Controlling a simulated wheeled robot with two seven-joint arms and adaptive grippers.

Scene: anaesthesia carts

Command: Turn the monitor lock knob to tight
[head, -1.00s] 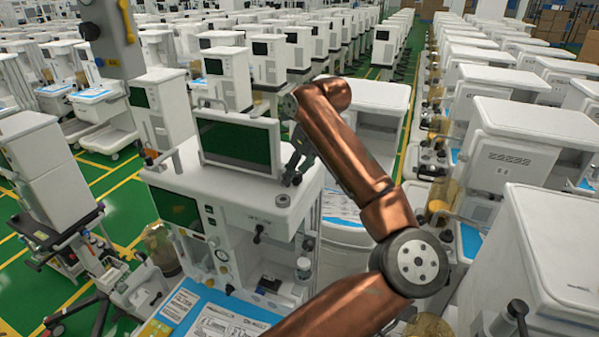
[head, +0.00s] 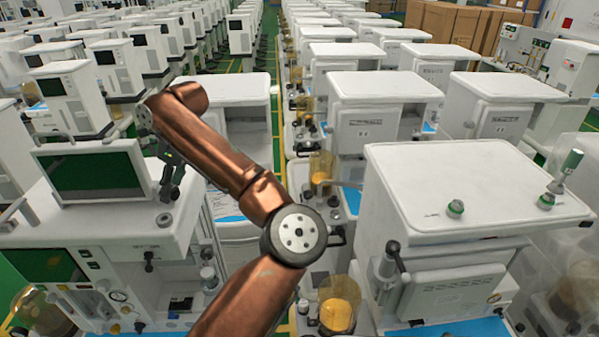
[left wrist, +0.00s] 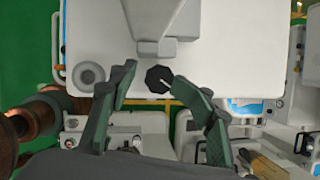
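The monitor (head: 92,174) stands on top of a white anaesthesia cart (head: 120,222) at the left of the head view. In the left wrist view, the dark, many-sided lock knob (left wrist: 157,77) sits at the foot of the grey monitor mount (left wrist: 157,46). A pale pointer mark on it points toward the lower right. My left gripper (head: 170,188) is beside the right edge of the monitor. In the left wrist view, its green fingers (left wrist: 153,76) are spread, one on each side of the knob, with gaps visible. The knob cannot be made out in the head view. My right gripper is not in view.
A grey round disc (left wrist: 87,75) lies on the cart top near the knob. Another white cart (head: 470,185) with small green-ringed fittings stands at the right. Rows of similar carts fill the back, with cardboard boxes (head: 450,22) far off.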

